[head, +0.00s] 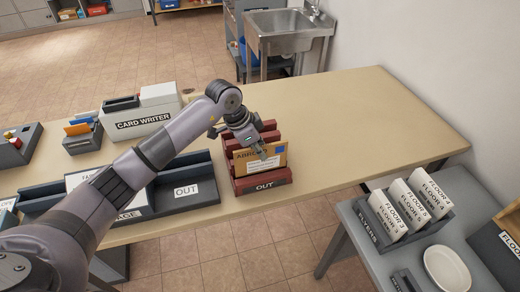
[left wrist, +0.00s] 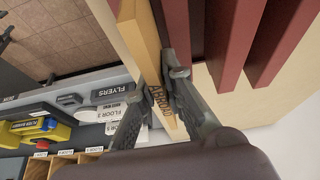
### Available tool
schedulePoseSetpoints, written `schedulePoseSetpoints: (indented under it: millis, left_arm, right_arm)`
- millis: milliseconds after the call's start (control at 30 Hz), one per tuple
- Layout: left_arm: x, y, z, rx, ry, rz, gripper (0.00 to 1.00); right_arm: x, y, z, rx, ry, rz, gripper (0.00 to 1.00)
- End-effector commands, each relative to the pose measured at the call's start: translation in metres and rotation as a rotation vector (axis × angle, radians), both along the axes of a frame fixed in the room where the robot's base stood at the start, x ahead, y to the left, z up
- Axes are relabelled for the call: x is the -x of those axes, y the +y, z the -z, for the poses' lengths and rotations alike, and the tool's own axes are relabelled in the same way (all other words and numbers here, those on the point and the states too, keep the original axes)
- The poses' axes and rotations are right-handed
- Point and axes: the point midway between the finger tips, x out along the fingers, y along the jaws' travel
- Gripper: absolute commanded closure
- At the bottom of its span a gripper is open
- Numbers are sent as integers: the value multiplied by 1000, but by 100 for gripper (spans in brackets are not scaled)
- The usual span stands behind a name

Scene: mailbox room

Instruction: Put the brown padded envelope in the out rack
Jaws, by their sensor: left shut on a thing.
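The brown padded envelope (head: 243,159) stands upright at the front of the dark red out rack (head: 282,179), marked OUT. It has a white label, a blue patch and the word ABROAD, partly hidden by my gripper. My left gripper (head: 262,153) is shut on its upper edge. In the left wrist view the fingers (left wrist: 172,82) pinch the envelope (left wrist: 150,45), which lies between the rack's front board and a red divider (left wrist: 179,28). I cannot tell whether its lower edge touches the rack floor. My right gripper is not in view.
A grey tray (head: 205,201) with another OUT label stands left of the rack, under my arm. A CARD WRITER box (head: 158,105) is behind. A lower grey table at right holds a FLYERS rack (head: 372,227) and a white plate (head: 446,267). The wooden table's right side is clear.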

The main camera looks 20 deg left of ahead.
Motion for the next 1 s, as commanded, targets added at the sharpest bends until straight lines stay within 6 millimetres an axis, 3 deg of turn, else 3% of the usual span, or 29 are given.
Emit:
schedulePoseSetpoints:
  millis: [500,767,800,1000]
  left_arm:
    - [0,1,39,-2,1,-2,100]
    - [0,1,40,-2,-1,-3,100]
    - [-1,1,40,-2,-2,-3,89]
    - [-2,1,38,-1,-5,-3,76]
  right_arm:
    - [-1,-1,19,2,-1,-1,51]
    - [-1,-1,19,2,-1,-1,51]
    - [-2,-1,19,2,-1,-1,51]
    - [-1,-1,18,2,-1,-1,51]
